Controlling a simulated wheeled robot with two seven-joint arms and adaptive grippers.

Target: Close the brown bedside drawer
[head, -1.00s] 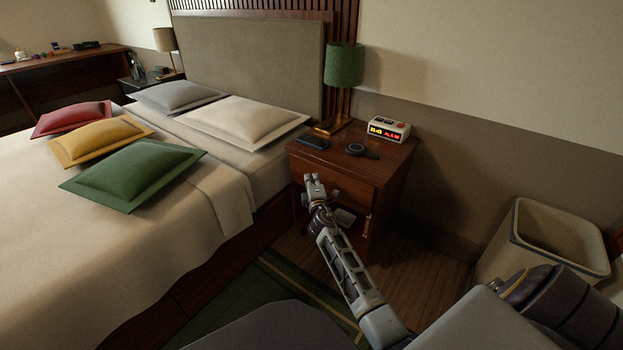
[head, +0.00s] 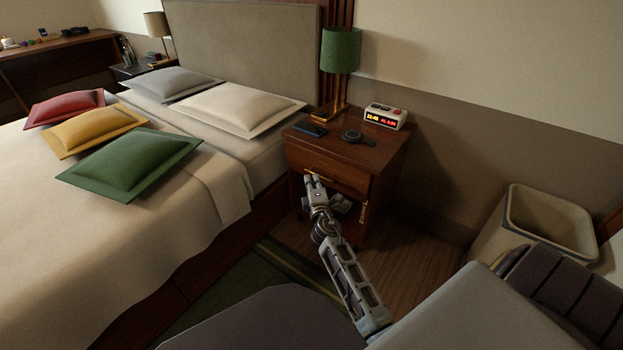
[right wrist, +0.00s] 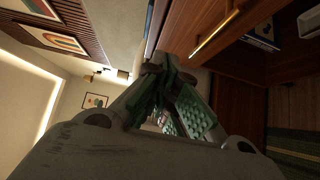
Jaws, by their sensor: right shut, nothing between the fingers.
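The brown bedside drawer (head: 348,178) is in the upper front of the wooden nightstand, in the middle of the head view. Its brown front and brass bar handle (right wrist: 216,34) show in the right wrist view. I cannot tell for sure whether a gap remains behind the front. My right gripper (head: 313,181) is shut and empty, in front of the drawer's left part and hiding some of it. The fingertips also show in the right wrist view (right wrist: 160,80), close to the drawer; contact is unclear. My left gripper is not in view.
The bed (head: 150,220) stands close on the left, a bin (head: 535,225) on the right.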

